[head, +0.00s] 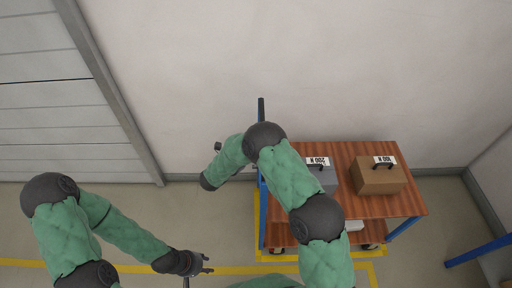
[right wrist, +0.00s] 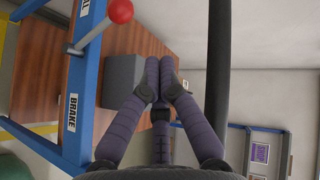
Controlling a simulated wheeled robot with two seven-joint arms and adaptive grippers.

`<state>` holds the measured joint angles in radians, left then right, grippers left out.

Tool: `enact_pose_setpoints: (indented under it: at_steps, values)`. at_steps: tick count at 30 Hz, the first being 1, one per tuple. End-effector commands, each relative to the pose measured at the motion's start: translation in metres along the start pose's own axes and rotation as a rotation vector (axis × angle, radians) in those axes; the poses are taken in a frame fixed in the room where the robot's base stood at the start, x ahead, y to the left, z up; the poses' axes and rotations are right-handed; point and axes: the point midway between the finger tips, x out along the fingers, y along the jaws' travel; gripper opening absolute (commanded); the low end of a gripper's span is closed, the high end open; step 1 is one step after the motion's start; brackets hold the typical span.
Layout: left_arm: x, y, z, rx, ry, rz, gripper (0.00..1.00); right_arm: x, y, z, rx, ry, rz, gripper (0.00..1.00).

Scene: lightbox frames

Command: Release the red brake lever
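The red brake lever shows in the right wrist view as a red ball knob (right wrist: 120,11) on a short grey rod at the top left. The rod meets a blue post with a white BRAKE label (right wrist: 71,112). My right gripper (right wrist: 160,64) points past the post, to the right of the knob and apart from it in the picture. Its dark fingers come close together at the tips with nothing seen between them; how far they are spread is unclear. In the head view my right arm hides the lever area. My left gripper (head: 208,264) is open and empty at the lower left, away from the cart.
A blue-framed cart has a wooden top (head: 343,152) and a lower shelf. A grey box (head: 325,180) and a brown box (head: 379,178) with handles stand on it. Yellow floor lines surround the cart. A wall stands behind it. Floor to the left is open.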

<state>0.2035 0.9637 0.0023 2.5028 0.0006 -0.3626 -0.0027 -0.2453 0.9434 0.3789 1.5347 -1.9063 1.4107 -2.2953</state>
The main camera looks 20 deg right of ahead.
Motion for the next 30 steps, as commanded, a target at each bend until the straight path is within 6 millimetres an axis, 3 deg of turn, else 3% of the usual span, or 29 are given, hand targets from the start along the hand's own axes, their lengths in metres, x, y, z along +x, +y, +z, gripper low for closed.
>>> enact_pose_setpoints:
  at_steps: [3,9,30]
  values:
    - [-0.004,0.002,0.000,0.001,0.000,0.000,0.40,-0.020,-0.006,0.000,0.002,0.000,-0.002,0.00]
    - [-0.007,0.003,0.001,0.001,-0.001,0.000,0.40,-0.038,-0.007,0.000,0.001,0.002,0.000,0.00]
    - [-0.007,0.003,0.001,0.001,-0.001,0.000,0.40,-0.041,-0.008,0.000,0.001,0.002,0.000,0.00]
